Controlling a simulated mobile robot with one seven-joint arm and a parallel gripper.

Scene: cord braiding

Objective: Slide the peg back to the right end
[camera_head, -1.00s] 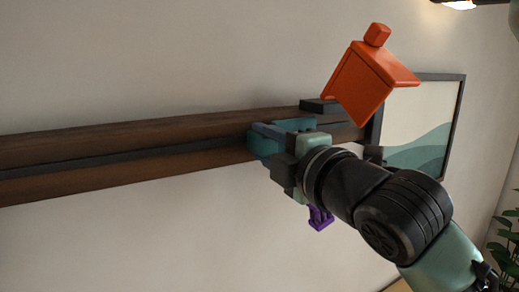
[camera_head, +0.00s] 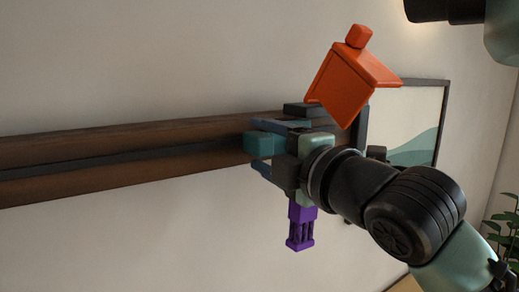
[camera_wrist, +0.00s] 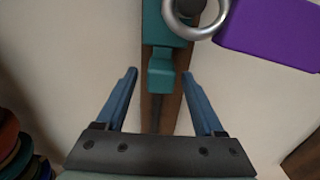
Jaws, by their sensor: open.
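The teal peg (camera_head: 262,144) sits in the dark slot of the wooden rail (camera_head: 110,178), near the rail's right end. In the wrist view, the peg's narrow knob (camera_wrist: 160,75) lies between my gripper's (camera_wrist: 159,73) two blue fingertips, with a visible gap on each side. My gripper (camera_head: 268,147) is open at the peg in the head view. A metal ring (camera_wrist: 196,14) is at the peg, with a purple piece (camera_wrist: 270,30) beside it. The purple piece (camera_head: 301,225) hangs below my gripper. My wrist hides part of the peg and rail.
A dark block (camera_head: 312,108) sits at the rail's right end, with an orange house-shaped thing (camera_head: 347,85) above it. A framed picture (camera_head: 416,143) is on the wall at the right. A plant (camera_head: 503,225) stands lower right. The rail left of the peg is clear.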

